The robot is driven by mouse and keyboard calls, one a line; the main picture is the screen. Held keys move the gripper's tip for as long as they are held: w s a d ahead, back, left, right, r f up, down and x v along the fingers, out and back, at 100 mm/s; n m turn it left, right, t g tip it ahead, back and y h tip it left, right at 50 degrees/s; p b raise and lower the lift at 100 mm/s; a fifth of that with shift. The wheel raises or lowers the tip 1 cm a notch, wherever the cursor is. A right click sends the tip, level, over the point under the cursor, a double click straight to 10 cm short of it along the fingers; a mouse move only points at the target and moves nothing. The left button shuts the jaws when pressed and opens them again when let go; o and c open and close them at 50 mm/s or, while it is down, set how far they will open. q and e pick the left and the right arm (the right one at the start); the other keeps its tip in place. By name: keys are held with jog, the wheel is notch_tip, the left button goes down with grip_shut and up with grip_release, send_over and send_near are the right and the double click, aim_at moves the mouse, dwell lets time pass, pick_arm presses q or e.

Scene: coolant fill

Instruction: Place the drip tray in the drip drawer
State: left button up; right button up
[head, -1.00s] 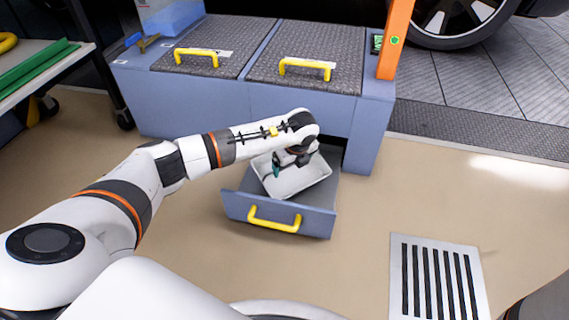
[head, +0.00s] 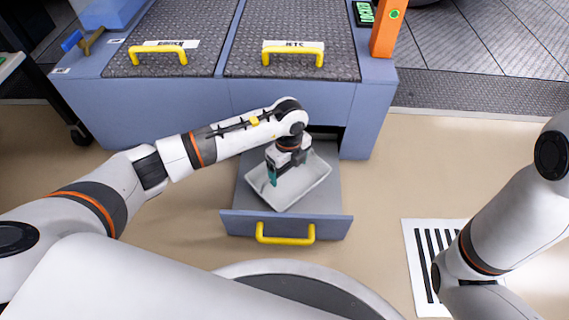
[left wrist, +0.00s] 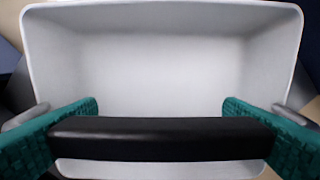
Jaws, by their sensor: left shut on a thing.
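The drip tray (head: 302,186) is a shallow white rectangular tray, turned at an angle over the open drip drawer (head: 237,223). The drawer is blue-grey with a yellow handle, pulled out from the cabinet. My left gripper (head: 278,174) is at the tray's left part, with its teal fingers pointing down. In the left wrist view the tray (left wrist: 160,65) fills the picture, and a black bar (left wrist: 160,138) spans between the teal fingers of my left gripper (left wrist: 160,125). I cannot tell whether the tray touches the drawer floor. My right gripper is out of view.
The blue cabinet (head: 150,95) has two dark textured lids with yellow handles above the drawer. An orange post (head: 386,30) stands at its right. Tan floor is clear around the drawer.

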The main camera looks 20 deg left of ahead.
pick_arm(q)
jog(key=o, duration=0.9)
jog(key=shift+f, duration=0.1)
jog(key=shift+c, duration=0.2)
